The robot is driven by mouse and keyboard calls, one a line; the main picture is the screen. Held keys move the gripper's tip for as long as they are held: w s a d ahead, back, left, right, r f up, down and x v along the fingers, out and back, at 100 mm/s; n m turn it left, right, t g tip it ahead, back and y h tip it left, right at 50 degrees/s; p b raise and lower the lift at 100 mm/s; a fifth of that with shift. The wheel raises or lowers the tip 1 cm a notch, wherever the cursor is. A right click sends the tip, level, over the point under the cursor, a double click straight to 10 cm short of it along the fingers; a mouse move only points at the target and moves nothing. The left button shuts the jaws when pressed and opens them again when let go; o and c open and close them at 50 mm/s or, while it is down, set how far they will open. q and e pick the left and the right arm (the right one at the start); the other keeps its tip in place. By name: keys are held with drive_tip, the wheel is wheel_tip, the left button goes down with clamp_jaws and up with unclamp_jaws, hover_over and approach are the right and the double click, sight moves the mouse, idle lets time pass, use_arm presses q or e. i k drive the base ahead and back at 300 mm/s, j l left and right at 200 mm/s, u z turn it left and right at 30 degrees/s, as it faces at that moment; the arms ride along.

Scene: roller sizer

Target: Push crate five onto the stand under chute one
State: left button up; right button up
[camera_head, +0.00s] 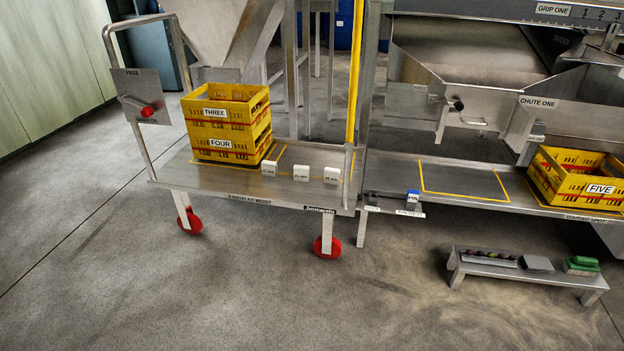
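Crate five (567,187) is a yellow crate with red bands and a label reading FIVE. It sits at the right edge of the view on the right part of a low metal stand (390,178), above a label that seems to read WAITING SPOT. The crate's right side runs close to the picture edge. Chute one (518,128) is a metal spout with a label, above the stand. Left of the crate, a yellow-outlined rectangle (460,180) on the stand is empty. Neither of my grippers is in view.
A cart (250,190) with red wheels stands at left, bearing stacked crates three (232,112) and four (220,151) and several small white blocks. A low bench (525,273) stands in front. The foreground floor is clear.

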sight(595, 188)
drive_tip(key=z, duration=1.45)
